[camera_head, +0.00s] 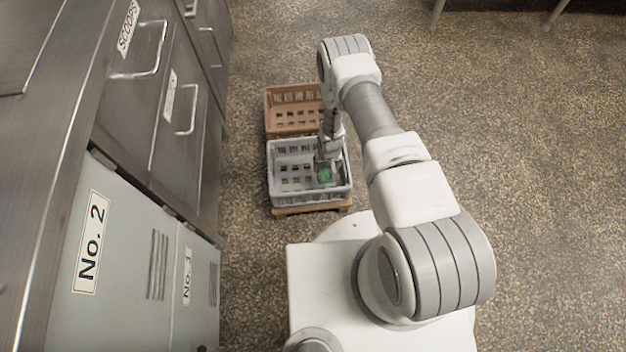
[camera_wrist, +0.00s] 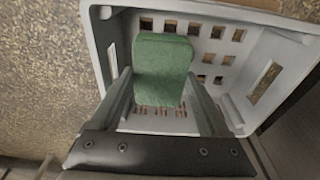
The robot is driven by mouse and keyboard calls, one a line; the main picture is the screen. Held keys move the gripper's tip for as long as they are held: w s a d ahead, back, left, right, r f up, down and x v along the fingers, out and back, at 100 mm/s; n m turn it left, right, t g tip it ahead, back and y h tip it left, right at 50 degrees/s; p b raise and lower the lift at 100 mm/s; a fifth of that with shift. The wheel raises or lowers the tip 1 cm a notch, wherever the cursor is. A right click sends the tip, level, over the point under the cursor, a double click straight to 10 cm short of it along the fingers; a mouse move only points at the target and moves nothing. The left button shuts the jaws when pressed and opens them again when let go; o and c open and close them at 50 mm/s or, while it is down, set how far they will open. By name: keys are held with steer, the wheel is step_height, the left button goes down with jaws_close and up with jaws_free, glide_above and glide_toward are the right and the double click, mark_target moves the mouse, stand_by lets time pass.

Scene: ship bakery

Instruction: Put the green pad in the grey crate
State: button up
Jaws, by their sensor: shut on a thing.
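The green pad (camera_wrist: 162,68) is held between the fingers of my gripper (camera_wrist: 163,105) in the wrist view. In the head view the pad (camera_head: 324,173) shows as a small green patch within the outline of the grey crate (camera_head: 283,197). My gripper (camera_head: 328,155) points down over the crate. In the wrist view the crate (camera_wrist: 101,50) lies behind the pad, its slotted floor and walls visible around it. I cannot tell whether the pad touches the crate floor.
A brown crate (camera_head: 268,122) stands right behind the grey one. The grey crate rests on a wooden base (camera_head: 312,208). Metal drawers and cabinets (camera_head: 140,270) line the left side. The speckled floor (camera_head: 520,150) to the right is clear.

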step_height(320, 180, down, 9)
steer(key=b, duration=0.3)
steer(key=shift+f+b, duration=0.15)
steer(key=shift+b, duration=0.2)
steer(key=shift+f, duration=0.15)
steer(key=o, duration=1)
steer(key=shift+o, duration=0.2)
